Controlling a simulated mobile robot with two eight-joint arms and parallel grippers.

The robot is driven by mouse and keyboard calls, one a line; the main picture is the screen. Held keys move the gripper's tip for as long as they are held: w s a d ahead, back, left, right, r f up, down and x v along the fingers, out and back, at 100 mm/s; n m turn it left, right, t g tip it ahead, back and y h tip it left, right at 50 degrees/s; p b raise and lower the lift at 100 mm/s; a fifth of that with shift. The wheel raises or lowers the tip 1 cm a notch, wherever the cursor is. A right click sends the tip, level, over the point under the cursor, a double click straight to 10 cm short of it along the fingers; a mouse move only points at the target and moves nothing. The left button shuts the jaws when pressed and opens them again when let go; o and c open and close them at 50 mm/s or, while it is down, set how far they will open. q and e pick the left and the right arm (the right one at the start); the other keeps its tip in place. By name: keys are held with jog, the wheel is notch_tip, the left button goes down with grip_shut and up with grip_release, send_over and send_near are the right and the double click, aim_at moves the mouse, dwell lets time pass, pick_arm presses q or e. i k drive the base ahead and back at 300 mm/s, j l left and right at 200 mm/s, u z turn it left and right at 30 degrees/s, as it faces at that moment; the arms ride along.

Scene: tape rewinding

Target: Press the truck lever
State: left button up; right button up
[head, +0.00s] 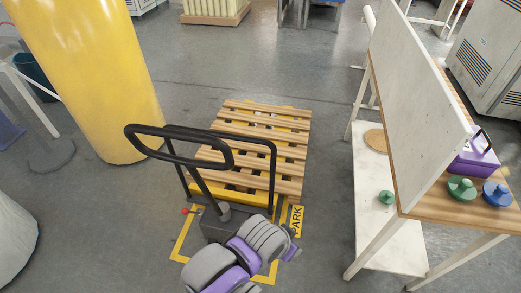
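A pallet truck with a looped black handle (178,131) and a dark grey body (220,226) stands in the middle of the head view. A small red knob (185,211), which looks like the truck lever's tip, sticks out at the left of the truck's base. A slatted wooden pallet (262,131) sits on the truck's yellow forks. One grey and purple arm of mine shows at the bottom, in front of the truck's lower right part. I cannot make out gripper fingers on it, and no other gripper shows. No contact with the red knob is visible.
Yellow floor lines with a PARK sign (297,220) surround the truck. A thick yellow column (95,80) stands at left. At right, a wooden table (440,204) with an upright panel (410,90) holds a purple box (476,158) and green and blue spools. Floor left of the truck is clear.

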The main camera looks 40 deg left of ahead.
aim_at(185, 211)
jog(key=u, duration=2.5)
jog(key=i+j, duration=0.2)
jog(key=j, duration=0.2)
jog(key=i+j, duration=0.25)
jog(key=j, duration=0.15)
jog(key=i+j, duration=0.2)
jog(key=j, duration=0.2)
jog(key=i+j, duration=0.25)
jog(key=j, duration=0.15)
jog(key=z, duration=1.9)
jog(key=i, duration=0.5)
